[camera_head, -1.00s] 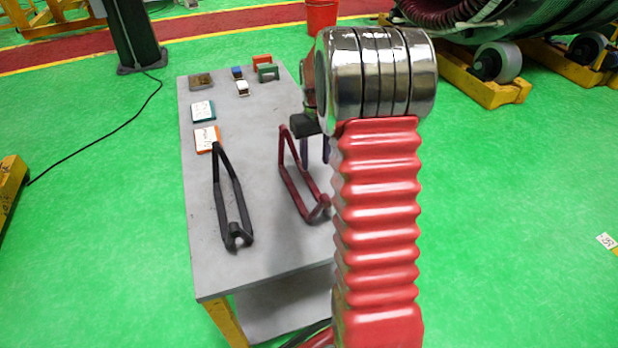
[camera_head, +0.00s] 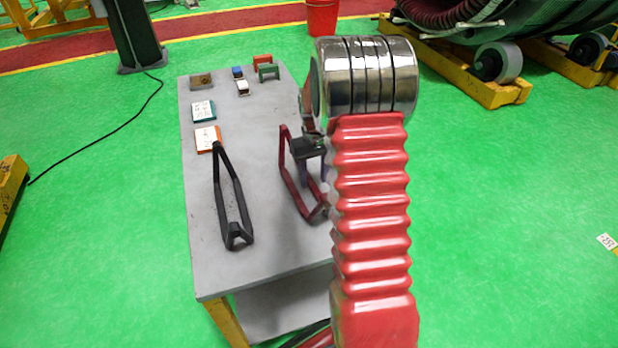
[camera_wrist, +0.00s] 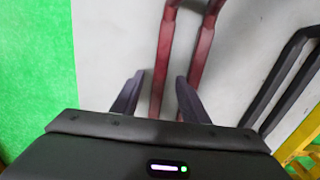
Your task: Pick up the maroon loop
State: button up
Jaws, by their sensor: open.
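The maroon loop (camera_head: 291,180) lies lengthwise on the grey table in the head view, partly hidden behind my arm. In the head view my gripper (camera_head: 316,168) shows over the middle of the loop, largely hidden by my arm.
A black loop (camera_head: 232,200) lies left of the maroon one on the grey table (camera_head: 205,255); it shows at right in the wrist view (camera_wrist: 283,75). Orange (camera_head: 207,138) and teal (camera_head: 203,111) labelled blocks and several small blocks sit farther back. Green floor surrounds the table.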

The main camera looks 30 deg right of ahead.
jog(key=shift+f, duration=1.35)
jog(key=shift+c, duration=0.5)
grip_shut()
